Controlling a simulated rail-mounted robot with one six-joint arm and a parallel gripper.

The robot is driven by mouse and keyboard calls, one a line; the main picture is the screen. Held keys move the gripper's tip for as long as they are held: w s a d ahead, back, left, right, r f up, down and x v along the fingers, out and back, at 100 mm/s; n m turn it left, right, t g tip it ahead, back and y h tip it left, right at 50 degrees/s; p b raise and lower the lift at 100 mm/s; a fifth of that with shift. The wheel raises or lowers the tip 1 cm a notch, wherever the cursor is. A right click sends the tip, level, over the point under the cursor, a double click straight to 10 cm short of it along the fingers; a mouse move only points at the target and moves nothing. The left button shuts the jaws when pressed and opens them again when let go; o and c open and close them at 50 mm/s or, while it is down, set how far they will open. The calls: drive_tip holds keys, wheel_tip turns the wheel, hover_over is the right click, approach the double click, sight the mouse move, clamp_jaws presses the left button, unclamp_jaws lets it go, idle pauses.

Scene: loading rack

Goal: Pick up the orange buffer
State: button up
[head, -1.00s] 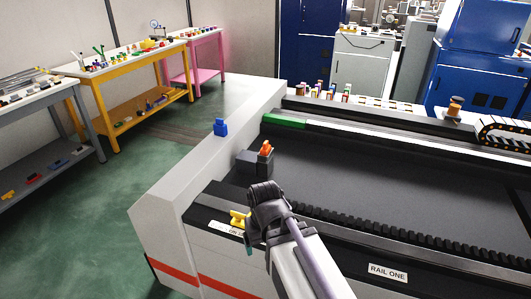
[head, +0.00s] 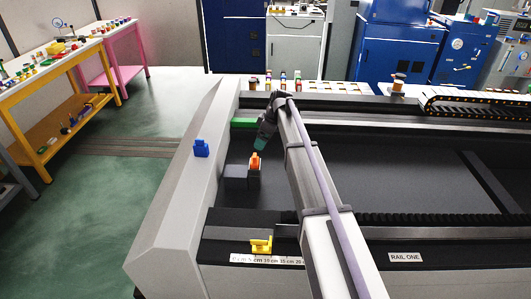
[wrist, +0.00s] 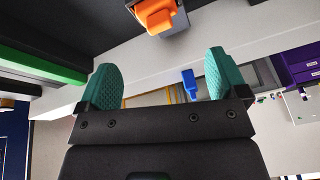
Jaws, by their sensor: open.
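The orange buffer (head: 255,161) stands on a dark block at the left end of the black rail bed. In the wrist view it (wrist: 155,15) shows at the top edge, partly cut off, beyond the fingers. My gripper (head: 262,143) hangs just behind and above the orange buffer in the head view, apart from it as far as I can tell. Its teal fingers (wrist: 162,76) are spread wide with nothing between them.
A blue buffer (head: 201,148) sits on the pale left ledge (head: 190,190). A yellow one (head: 262,246) stands by the ruler at the front edge. A green block (head: 244,123) lies at the back left. The black bed (head: 400,170) right of my arm is mostly clear.

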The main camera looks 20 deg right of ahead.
sight(255, 155)
drive_tip(key=f+n+b, duration=0.1)
drive_tip(key=b, duration=0.1)
drive_tip(key=a+f+n+b, duration=0.1)
drive_tip(key=f, duration=0.1)
drive_tip(key=f+n+b, duration=0.1)
drive_tip(key=f+b, duration=0.1)
drive_tip(key=shift+w+a+f+b, duration=0.15)
drive_tip(key=shift+w+b, duration=0.1)
drive_tip(key=shift+b, duration=0.1)
drive_tip(key=shift+a, duration=0.1)
drive_tip(key=b+x, duration=0.4)
drive_tip(key=x, duration=0.1)
drive_tip(key=shift+b, duration=0.35)
drive_tip(key=shift+a+r, duration=0.1)
drive_tip(key=shift+r, duration=0.15)
drive_tip(key=c, duration=1.1)
drive_tip(key=shift+o, duration=0.2)
wheel_tip(255, 155, up, 10)
drive_tip(key=p, duration=1)
drive_tip(key=shift+r+p, duration=0.15)
drive_tip(key=shift+p, duration=0.25)
